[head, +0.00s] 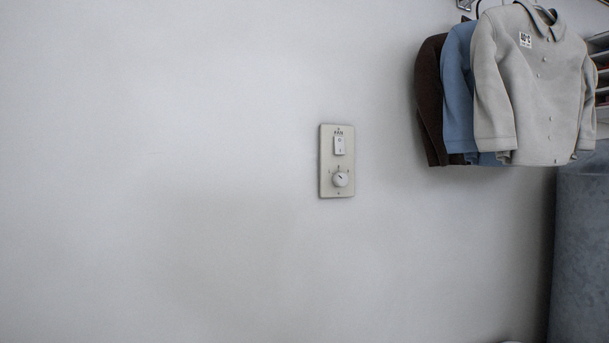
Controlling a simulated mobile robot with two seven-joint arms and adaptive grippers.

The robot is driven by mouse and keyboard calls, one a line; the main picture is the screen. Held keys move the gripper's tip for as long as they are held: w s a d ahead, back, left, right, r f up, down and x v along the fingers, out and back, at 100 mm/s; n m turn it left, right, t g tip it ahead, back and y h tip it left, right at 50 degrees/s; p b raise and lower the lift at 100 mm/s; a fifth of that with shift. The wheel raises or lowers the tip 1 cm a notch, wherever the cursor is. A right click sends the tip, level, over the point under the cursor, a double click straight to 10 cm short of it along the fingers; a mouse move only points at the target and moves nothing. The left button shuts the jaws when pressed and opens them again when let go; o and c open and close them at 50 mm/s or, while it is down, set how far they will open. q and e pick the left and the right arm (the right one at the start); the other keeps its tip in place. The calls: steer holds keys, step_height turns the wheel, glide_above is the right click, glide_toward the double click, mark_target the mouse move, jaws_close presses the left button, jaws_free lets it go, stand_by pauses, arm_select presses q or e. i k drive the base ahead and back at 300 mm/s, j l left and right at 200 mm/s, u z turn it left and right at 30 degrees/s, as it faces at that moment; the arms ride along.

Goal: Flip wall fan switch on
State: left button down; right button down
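A beige wall plate (325,182) is mounted upright on the wall near the middle of the head view. It has small lettering at the top that seems to read FAN. Below the lettering is a white rocker switch (339,146); I cannot tell which way it is tipped. Under the switch is a round white knob (341,179) with small marks around it. Neither of my grippers is in view.
Several shirts, including a light grey one (540,90) and a blue one (458,90), hang at the upper right. A blue-grey object (582,250) stands at the lower right. The wall (150,170) left of the plate is bare.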

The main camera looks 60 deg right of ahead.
mark_target(339, 142)
steer(key=z, duration=2.2)
steer(key=k+l+u, duration=0.15)
steer(key=u, duration=0.15)
steer(key=k+l+u, duration=0.15)
steer(key=l+u, duration=0.2)
